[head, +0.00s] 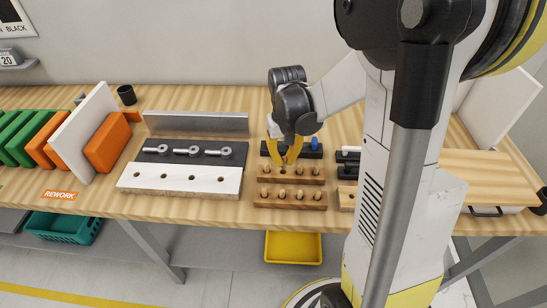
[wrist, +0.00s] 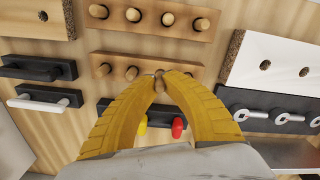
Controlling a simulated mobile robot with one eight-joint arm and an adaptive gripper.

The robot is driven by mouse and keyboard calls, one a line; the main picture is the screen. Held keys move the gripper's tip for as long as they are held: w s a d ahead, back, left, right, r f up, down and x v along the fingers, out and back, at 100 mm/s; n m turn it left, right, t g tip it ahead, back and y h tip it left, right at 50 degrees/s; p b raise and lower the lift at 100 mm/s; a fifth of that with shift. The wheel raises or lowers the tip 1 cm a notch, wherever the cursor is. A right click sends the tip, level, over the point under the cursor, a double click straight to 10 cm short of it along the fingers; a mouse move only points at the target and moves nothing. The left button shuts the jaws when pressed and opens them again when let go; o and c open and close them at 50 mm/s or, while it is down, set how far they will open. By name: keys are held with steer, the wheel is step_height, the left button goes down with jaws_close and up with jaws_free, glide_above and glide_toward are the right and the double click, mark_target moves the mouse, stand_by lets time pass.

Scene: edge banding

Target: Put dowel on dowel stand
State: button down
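Two wooden dowel stands lie one behind the other on the bench, the rear one (head: 306,180) and the front one (head: 290,204). They also show in the wrist view, the rear one (wrist: 118,60) nearer my fingers and the front one (wrist: 150,30) beyond. Short round dowels stand in both. My gripper (head: 285,160) points down over the rear stand. In the wrist view its yellow fingertips (wrist: 160,76) close around a small wooden dowel (wrist: 159,85), at that stand's row. The fingers hide part of the stand, and I cannot tell whether this dowel sits in its hole.
A dark holder with a blue-topped piece (head: 315,143) stands behind the stands; red (wrist: 177,126) and yellow (wrist: 142,122) pieces show beside my fingers. A white drilled board (head: 180,180) and black fixture (head: 220,158) lie left. Black handles (wrist: 38,67) lie on the stands' other side.

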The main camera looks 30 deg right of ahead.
mark_target(283, 167)
steer(key=shift+w+d+f, duration=0.2)
steer(key=shift+w+f, duration=0.25)
steer(key=shift+w, duration=0.05)
steer(key=shift+f+b, duration=0.85)
steer(key=shift+f, duration=1)
steer(key=shift+f, duration=0.1)
steer(key=shift+f, duration=0.15)
steer(key=c, duration=1.6)
jaws_free()
steer(key=shift+o, duration=0.2)
